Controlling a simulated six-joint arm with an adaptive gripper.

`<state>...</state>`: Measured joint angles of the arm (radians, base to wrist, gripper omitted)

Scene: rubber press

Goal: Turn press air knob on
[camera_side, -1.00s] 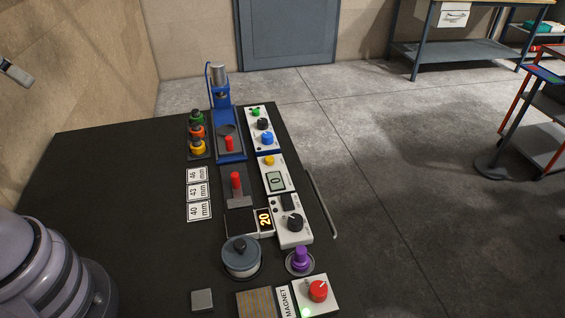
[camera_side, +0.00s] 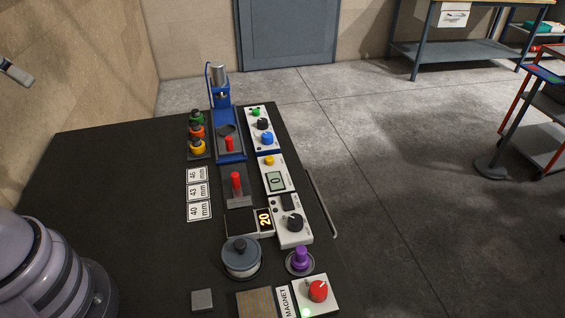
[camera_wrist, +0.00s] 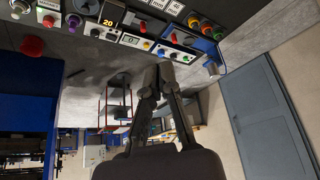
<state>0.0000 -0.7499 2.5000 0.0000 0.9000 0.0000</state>
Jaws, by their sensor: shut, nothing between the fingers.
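In the side view, the blue press (camera_side: 228,145) stands at the far end of the black table. Right of it is its white control panel (camera_side: 251,118) with a green button (camera_side: 256,112), a black knob (camera_side: 263,124) and a blue knob (camera_side: 267,138). I cannot read which of these is the air knob or how it is set.
Nearer on the table are a yellow-button display panel (camera_side: 273,174), a panel with a dark knob (camera_side: 292,222), a grey lidded pot (camera_side: 241,257), a purple knob (camera_side: 300,258) and a red magnet knob (camera_side: 318,291). Several coloured knobs (camera_side: 197,132) stand left of the press. The table's left part is clear.

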